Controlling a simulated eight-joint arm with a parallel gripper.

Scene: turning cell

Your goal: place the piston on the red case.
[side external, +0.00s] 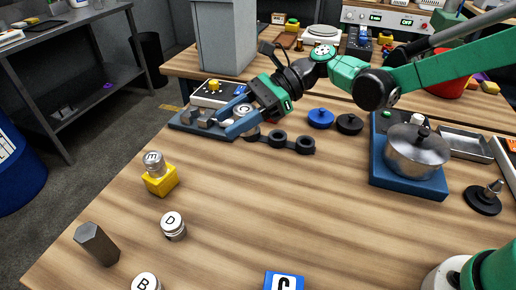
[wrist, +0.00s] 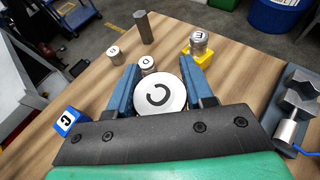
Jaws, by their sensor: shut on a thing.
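My gripper (side external: 226,124) is shut on a piston with a white round top marked C (side external: 245,108). In the wrist view the piston (wrist: 160,97) sits between my two blue fingers, and its lower part is hidden. A small patch of red, perhaps the red case (side external: 271,119), shows just behind my gripper; most of it is hidden. A yellow block (side external: 161,182) at the left bears another metal piston (side external: 154,163). Piston D (side external: 173,226) and piston B (side external: 146,282) stand on the bare wood in front.
A blue-based metal fixture (side external: 187,122) lies by my fingers. A linked dark part (side external: 290,144) lies to the right. A dark hexagonal post (side external: 97,243) and a blue block marked C (side external: 284,281) stand in front. A pot (side external: 417,155) stands at right. The table's middle is clear.

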